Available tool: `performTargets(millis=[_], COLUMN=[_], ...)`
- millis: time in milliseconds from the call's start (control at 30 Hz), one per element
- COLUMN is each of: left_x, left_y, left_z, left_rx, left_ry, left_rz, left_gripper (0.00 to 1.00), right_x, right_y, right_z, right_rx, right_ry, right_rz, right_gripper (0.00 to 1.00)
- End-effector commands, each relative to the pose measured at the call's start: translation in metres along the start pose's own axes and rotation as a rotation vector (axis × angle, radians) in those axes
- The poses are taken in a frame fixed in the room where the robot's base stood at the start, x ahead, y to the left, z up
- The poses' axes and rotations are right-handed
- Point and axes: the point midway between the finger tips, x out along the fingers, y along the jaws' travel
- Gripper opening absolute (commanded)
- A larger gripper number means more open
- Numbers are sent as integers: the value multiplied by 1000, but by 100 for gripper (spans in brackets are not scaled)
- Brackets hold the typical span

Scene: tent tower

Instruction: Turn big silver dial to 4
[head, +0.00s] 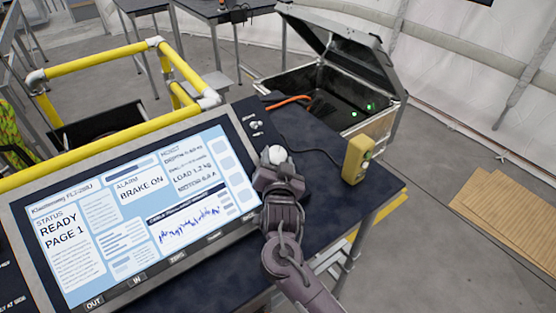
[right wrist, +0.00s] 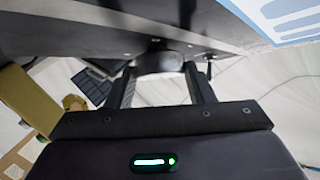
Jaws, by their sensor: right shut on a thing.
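The big silver dial (head: 276,154) sits at the right edge of the tilted control panel (head: 245,112), with only its pale rounded top showing past my gripper. My right gripper (head: 276,163) reaches the dial from the front. In the right wrist view the dial (right wrist: 160,62) sits between the two dark fingers, and the gripper is shut on it. The dial's marks and pointer are hidden, so its setting cannot be read. The panel's screen (head: 140,215) reads "READY PAGE 1" and "BRAKE ON". My left gripper is out of view.
A yellow control box (head: 356,159) stands on the dark table (head: 325,205) right of my gripper. An open metal case (head: 375,122) with green lights and an orange cable (head: 288,102) is behind. Small switches (head: 252,123) lie above the dial. Yellow rails (head: 95,62) run behind the panel.

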Motion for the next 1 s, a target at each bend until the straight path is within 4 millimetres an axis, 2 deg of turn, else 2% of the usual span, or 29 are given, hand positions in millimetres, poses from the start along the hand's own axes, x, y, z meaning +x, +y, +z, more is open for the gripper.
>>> performTargets(millis=[367,400,567,867,1000], left_x=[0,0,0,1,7], left_y=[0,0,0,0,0], left_z=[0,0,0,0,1], left_rx=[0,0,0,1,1], left_ry=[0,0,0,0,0], left_rz=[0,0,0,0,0], left_gripper=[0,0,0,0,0], right_x=[0,0,0,-2,-16], right_y=[0,0,0,0,1], right_z=[-1,-1,-1,0,2], right_rx=[4,4,4,3,6], right_ry=[3,3,3,1,1], right_rz=[4,4,4,3,4], right_gripper=[25,51,70,70,70])
